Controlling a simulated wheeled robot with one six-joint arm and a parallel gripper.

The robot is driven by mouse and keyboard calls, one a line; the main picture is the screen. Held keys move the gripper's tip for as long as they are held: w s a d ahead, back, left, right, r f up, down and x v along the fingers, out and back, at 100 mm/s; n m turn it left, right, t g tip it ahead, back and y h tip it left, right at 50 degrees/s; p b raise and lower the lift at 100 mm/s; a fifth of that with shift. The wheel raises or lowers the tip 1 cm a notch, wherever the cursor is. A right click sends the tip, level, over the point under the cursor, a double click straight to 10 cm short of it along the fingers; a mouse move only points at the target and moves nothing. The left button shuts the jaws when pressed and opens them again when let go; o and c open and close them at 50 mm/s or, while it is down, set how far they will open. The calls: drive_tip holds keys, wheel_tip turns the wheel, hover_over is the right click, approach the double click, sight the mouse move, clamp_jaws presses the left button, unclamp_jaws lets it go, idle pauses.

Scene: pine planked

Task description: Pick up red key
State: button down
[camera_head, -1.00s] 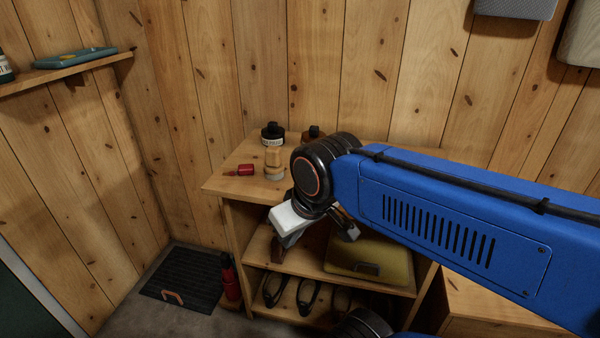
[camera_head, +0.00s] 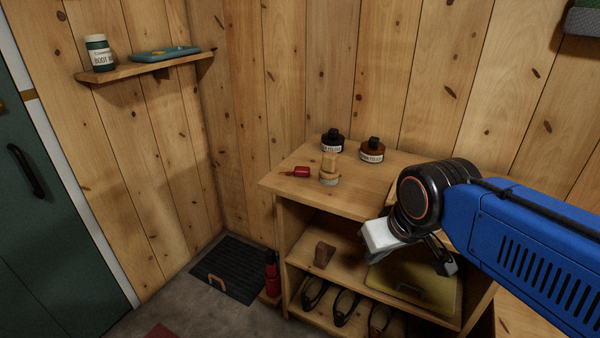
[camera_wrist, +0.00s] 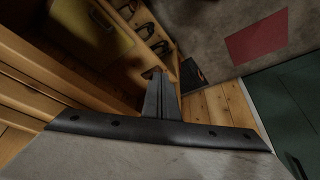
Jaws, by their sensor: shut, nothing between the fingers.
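The red key (camera_head: 297,172) lies flat on the top of the wooden shelf unit (camera_head: 283,184), near its left end, beside a small wooden brush-like item (camera_head: 329,168). It is small in the head view, and I cannot see it in the wrist view. My gripper shows in the wrist view (camera_wrist: 156,76) with its dark fingers together and nothing between them. In the head view my gripper hangs below my blue arm, in front of the shelf unit and to the right of the key, well apart from it. Its fingertips are hard to make out there.
Lower shelves hold a wooden block (camera_head: 325,254), a yellow item (camera_head: 385,287) and several dark shoes (camera_head: 343,312). A red bottle (camera_head: 271,275) stands near the dark mat (camera_head: 240,271).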

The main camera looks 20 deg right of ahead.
idle(0.3)
drive_tip(key=c, duration=1.7)
unclamp_jaws()
drive_tip(key=shift+w+r, duration=0.2)
drive_tip(key=shift+r, duration=0.05)
drive_tip(key=o, duration=0.3)
drive_tip(key=w+r+n, duration=0.2)
drive_tip(key=w+r, duration=0.2)
drive_tip(key=w+a+r+n+g, duration=0.1)
drive_tip(key=w+r+n, duration=0.1)
drive_tip(key=w+r, duration=0.3)
drive_tip(key=w+a+r+n+g, duration=0.1)
drive_tip(key=w+r+n, duration=0.1)
drive_tip(key=w+r, duration=0.2)
drive_tip(key=shift+w+r, duration=0.15)
drive_tip(key=shift+r, duration=0.25)
drive_tip(key=shift+o, duration=0.2)
wheel_tip(320, 180, up, 9)
drive_tip(key=n+g, duration=0.3)
drive_tip(key=n, duration=0.4)
hover_over(300, 168)
wheel_tip(300, 168, down, 17)
drive_tip(key=shift+f, duration=0.2)
